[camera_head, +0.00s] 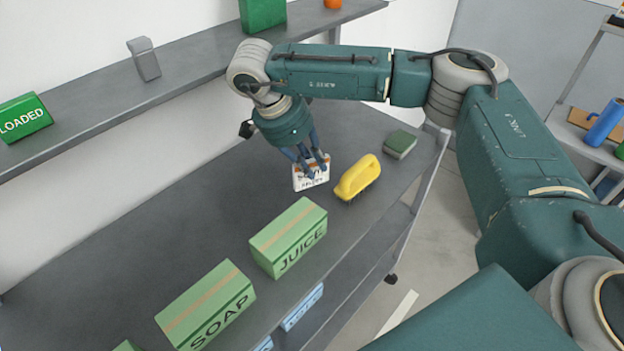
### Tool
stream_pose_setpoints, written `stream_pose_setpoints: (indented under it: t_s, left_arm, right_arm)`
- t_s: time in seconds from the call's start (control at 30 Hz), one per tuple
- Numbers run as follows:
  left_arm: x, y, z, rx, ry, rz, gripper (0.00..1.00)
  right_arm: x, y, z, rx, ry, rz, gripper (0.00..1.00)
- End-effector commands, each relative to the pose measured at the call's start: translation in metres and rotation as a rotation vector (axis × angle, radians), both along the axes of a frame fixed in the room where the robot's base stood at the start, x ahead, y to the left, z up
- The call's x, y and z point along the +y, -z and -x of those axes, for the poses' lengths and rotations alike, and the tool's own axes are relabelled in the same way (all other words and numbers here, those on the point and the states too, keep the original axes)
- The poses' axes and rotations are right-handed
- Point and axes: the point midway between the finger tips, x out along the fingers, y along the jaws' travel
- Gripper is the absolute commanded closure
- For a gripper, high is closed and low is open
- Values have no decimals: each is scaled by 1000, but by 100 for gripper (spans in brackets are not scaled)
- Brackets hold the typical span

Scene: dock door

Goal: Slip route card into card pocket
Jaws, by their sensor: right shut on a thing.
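My right gripper (310,163) points down over the grey cart top and is shut on the route card (311,181). The card is white with an orange band at its top and dark lettering. The fingers cover part of the card and its lettering. I cannot tell whether its lower edge touches the cart top. I cannot make out a card pocket for certain. A small upright grey holder or block (145,64) stands on the upper shelf at the left, apart from the card. My left gripper is not in view.
A yellow brush (358,178) lies just right of the card, with a green sponge (400,144) beyond it. Green JUICE (289,238) and SOAP (205,304) boxes stand nearer. A green LOADED sign (23,117) is on the shelf (92,100). The cart's left part (130,230) is clear.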

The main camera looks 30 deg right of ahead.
Motion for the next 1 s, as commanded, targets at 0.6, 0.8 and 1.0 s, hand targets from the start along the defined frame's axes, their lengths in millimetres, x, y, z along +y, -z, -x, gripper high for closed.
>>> stream_pose_setpoints:
  t_s: [0.6, 0.8, 1.0]
  left_arm:
    - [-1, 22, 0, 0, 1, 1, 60]
    - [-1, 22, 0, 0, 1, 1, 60]
    - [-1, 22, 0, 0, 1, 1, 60]
  right_arm:
    - [0, -134, -1, -3, 1, 1, 100]
    - [0, -146, 0, -1, 1, 0, 100]
    - [3, -144, 2, 0, -40, 0, 100]
